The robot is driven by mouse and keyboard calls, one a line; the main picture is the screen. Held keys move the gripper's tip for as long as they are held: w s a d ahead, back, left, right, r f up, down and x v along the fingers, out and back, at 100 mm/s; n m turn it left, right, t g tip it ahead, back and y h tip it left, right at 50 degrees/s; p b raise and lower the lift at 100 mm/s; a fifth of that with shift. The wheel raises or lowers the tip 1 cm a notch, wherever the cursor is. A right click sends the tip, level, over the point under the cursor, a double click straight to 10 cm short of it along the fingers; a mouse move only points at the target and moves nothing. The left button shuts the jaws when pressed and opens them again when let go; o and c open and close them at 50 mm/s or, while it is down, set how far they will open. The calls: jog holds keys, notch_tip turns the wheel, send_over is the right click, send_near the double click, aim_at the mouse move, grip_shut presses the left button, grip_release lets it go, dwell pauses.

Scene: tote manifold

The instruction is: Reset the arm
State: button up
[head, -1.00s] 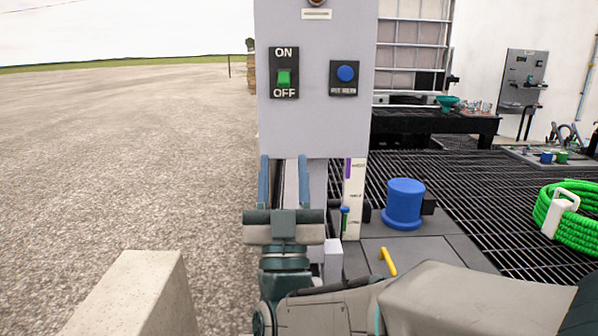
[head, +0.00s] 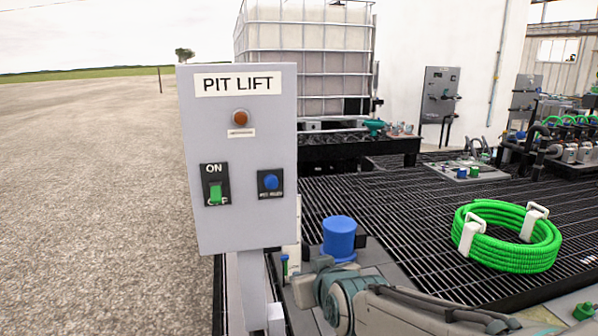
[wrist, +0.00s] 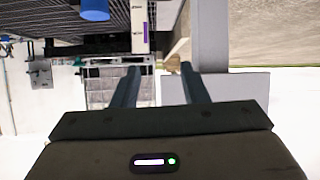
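My gripper (wrist: 159,68) is open in the wrist view, its two fingers spread with nothing between them. In the head view my arm comes in from the lower right and bends below the control box; the fingers cannot be made out clearly there. The grey PIT LIFT control box (head: 240,225) stands just left of and above the arm. It carries a green ON/OFF switch (head: 216,193), a blue button (head: 270,182) and an orange lamp (head: 240,117). The wrist view is upside down and shows the box (wrist: 245,90) beyond the fingers.
A blue cylinder (head: 339,238) stands close behind my arm. A coiled green hose (head: 512,262) lies on the black grating (head: 400,220) to the right. A caged tank (head: 308,62) stands behind the box. Open gravel (head: 90,170) lies left.

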jog(key=s+d+r+m+g+h+p, duration=0.1)
jog(key=s+d+m+g+h+p, duration=0.2)
jog(key=s+d+g+p, duration=0.5)
jog(key=s+d+m+g, duration=0.1)
jog(key=s+d, duration=0.3)
jog(key=s, duration=0.4)
jog(key=shift+s+d+r+p, duration=0.2)
jog(key=shift+r+p, duration=0.05)
jog(key=shift+p, duration=0.05)
jog(key=shift+c, duration=0.6)
jog(key=shift+a, duration=0.1)
